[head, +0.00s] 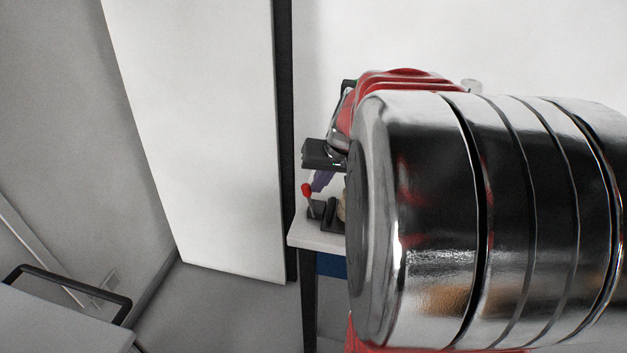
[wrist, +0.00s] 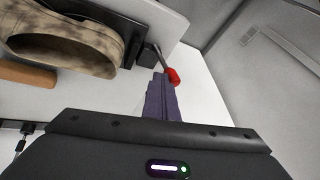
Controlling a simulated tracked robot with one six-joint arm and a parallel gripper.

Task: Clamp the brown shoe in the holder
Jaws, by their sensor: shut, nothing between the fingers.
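The brown shoe (wrist: 65,42) lies at the upper left of the wrist view, its opening facing the camera, alongside the black holder (wrist: 125,28). In the head view only a small tan part of it (head: 341,209) shows behind my arm. The holder (head: 330,214) stands near the table's left end. Its lever has a red knob (wrist: 172,76), which also shows in the head view (head: 306,190). My gripper (wrist: 161,80) has its purple-grey fingers shut and empty, the tips close beside the red knob. I cannot tell whether they touch it.
The white table (head: 315,243) carries the holder. A brown bar (wrist: 27,73) lies near the shoe in the wrist view. A tall white panel (head: 205,140) with a dark edge stands left of the table. A grey unit with a black handle (head: 70,283) is at lower left. My arm covers the right side.

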